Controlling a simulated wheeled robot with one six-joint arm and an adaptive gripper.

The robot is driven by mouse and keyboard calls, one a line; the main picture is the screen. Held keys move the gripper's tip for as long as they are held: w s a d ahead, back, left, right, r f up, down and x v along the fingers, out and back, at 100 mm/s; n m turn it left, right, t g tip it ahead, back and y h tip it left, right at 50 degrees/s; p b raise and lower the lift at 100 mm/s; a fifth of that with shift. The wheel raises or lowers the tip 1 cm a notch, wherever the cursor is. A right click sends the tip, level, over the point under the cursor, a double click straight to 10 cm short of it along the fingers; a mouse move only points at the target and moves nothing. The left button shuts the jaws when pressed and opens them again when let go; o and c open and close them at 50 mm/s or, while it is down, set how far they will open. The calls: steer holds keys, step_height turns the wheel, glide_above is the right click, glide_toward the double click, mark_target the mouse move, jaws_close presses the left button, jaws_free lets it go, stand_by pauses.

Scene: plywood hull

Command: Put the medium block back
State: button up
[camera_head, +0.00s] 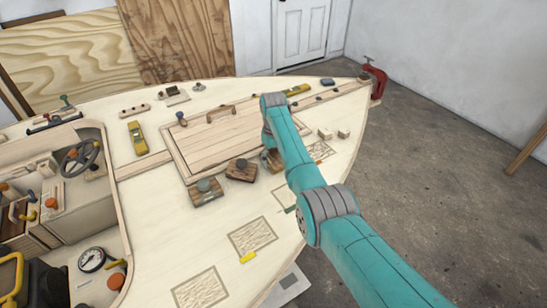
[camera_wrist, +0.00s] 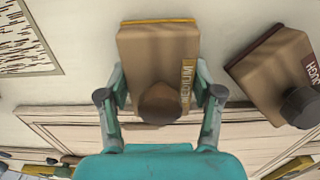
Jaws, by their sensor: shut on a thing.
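In the head view my gripper (camera_head: 270,153) is over the deck beside the hatch panel, and my arm largely hides the block. I cannot tell whether the block touches the deck. A second block (camera_wrist: 268,70) with a dark knob and a dark red label lies to its right, apart from it.
In the head view two knobbed blocks, one brown (camera_head: 240,171) and one greenish (camera_head: 206,194), lie left of my gripper. Outlined patches (camera_head: 252,236) mark the deck. The hatch panel (camera_head: 215,142) has a raised handle (camera_head: 221,113). A red clamp (camera_head: 375,80) grips the far tip.

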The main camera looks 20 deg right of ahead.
mark_target(273, 150)
steer(key=o, duration=1.2)
step_height(273, 150, up, 12)
steer(key=shift+r, duration=0.15)
